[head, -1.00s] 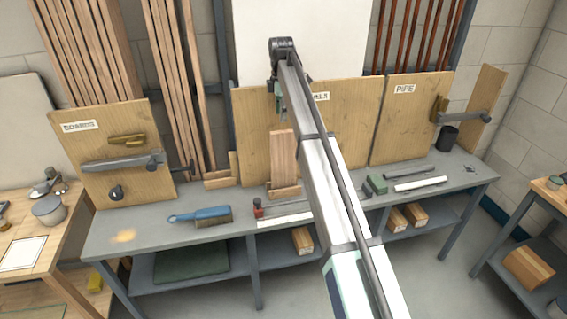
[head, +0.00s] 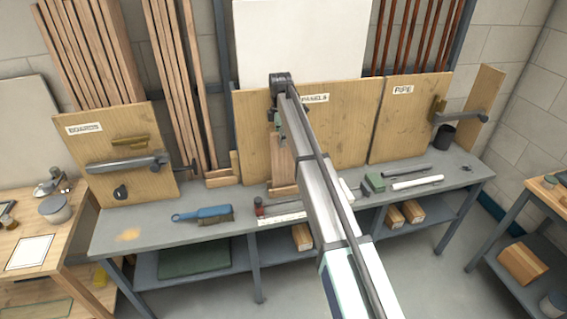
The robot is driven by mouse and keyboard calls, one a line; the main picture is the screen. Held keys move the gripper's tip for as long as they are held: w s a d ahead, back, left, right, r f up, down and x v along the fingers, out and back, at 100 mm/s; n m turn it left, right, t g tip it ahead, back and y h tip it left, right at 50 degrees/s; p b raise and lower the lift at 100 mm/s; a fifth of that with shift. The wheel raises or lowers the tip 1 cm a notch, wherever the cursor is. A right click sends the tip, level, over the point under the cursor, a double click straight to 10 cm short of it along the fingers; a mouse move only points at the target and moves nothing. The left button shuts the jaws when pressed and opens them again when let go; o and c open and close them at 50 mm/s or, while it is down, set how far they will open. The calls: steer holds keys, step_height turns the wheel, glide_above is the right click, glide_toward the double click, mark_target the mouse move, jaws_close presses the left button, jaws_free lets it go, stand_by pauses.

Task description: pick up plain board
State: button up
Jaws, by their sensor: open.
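A plain upright board (head: 281,162) stands on the workbench near its middle, in front of the panel marked PANELS. It seems to stand in a low wooden holder (head: 284,190). My arm covers its right side. My gripper (head: 275,130) hangs from the arm's end, close to the board's top edge in the picture. It is small and partly hidden by the arm, and nothing is seen held in it. I cannot tell whether it touches the board.
The grey workbench (head: 150,238) carries a blue-handled brush (head: 203,215), a red-and-black tool (head: 260,208), a green block (head: 374,183) and pipes (head: 417,182). Back panels marked BOARDS (head: 105,185), PANELS (head: 345,140) and PIPE (head: 403,130) stand behind. Tall boards (head: 180,90) lean at left.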

jaws_close()
steer(key=shift+r, duration=0.1)
stand_by(0.3)
